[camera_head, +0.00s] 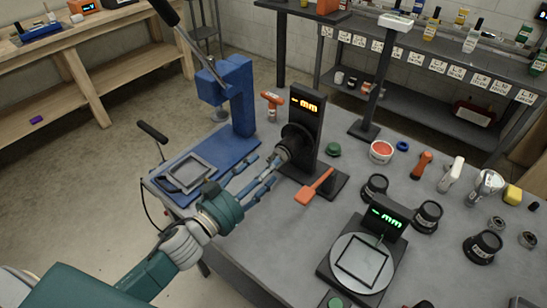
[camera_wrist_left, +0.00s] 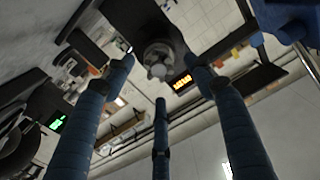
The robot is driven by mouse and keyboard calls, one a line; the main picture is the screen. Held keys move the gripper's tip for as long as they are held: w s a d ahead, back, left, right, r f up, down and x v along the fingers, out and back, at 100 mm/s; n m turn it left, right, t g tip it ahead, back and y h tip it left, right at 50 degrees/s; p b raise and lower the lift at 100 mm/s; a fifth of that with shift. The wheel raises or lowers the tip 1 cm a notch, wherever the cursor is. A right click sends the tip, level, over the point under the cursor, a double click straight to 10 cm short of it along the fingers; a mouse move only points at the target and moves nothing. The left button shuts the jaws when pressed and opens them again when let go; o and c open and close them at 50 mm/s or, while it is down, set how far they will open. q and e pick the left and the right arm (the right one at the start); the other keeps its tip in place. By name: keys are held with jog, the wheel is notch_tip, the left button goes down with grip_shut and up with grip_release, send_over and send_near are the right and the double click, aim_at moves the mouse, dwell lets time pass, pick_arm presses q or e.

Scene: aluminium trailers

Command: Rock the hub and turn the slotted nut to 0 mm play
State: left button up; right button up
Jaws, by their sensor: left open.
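The hub (camera_head: 294,146) is a dark disc with a grey metal end, mounted sideways on a black stand (camera_head: 307,118) with an orange "- mm" display. Its grey end, where the nut would sit, faces my left wrist camera (camera_wrist_left: 158,62); I cannot make out the nut's slots. My left gripper (camera_head: 262,172) has its three blue fingers spread and points at the hub's end. In the left wrist view the fingertips (camera_wrist_left: 160,80) stand apart around the hub's outline, with nothing between them; I cannot tell whether any touches. My right gripper is in neither view.
An orange paddle-shaped tool (camera_head: 315,188) lies by the stand's base. A blue press (camera_head: 236,95) stands behind my left gripper. A round gauge plate (camera_head: 362,262) with a green display, black cups (camera_head: 428,214) and small tools crowd the grey table's right side.

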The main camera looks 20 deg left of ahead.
pick_arm(q)
jog(key=shift+p+x, duration=0.35)
jog(key=shift+x, duration=1.8)
jog(key=shift+c, duration=0.2)
jog(key=shift+r, duration=0.1)
jog(key=c, duration=1.1)
